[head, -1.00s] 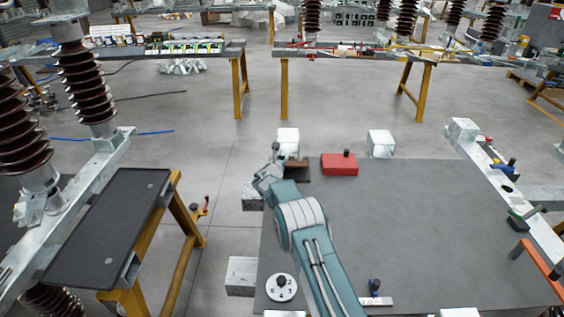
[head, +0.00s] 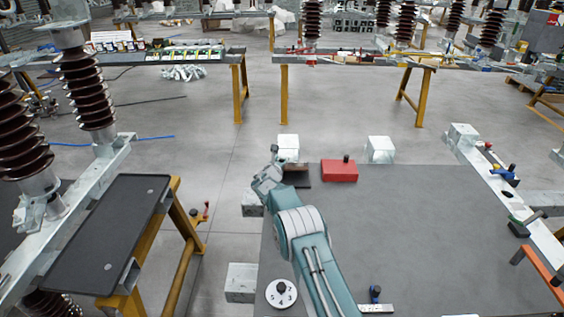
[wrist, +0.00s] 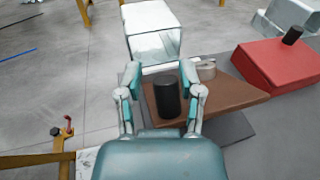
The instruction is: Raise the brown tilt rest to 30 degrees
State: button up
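The brown tilt rest (wrist: 225,92) is a flat brown board above a dark base, in the middle of the wrist view. A black upright knob (wrist: 167,97) stands at its left end. My gripper (wrist: 166,84) is open, with its fingers to the left and right of the knob and a gap showing on each side. In the head view, the rest (head: 300,167) is at the table's far left corner, partly behind my gripper (head: 272,163). I cannot tell the board's exact angle.
A red block (head: 339,172) with a black knob stands just right of the rest. Pale metal blocks (head: 380,149) line the far edge. A numbered dial (head: 281,294) is at the near left of the grey table (head: 430,230), whose middle is clear.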

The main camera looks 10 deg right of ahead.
jog(key=shift+f, duration=0.15)
jog(key=shift+s, duration=0.1)
jog(key=shift+s, duration=0.2)
jog(key=v, duration=1.1)
jog(key=shift+a, duration=0.4)
jog(key=shift+s, duration=0.15)
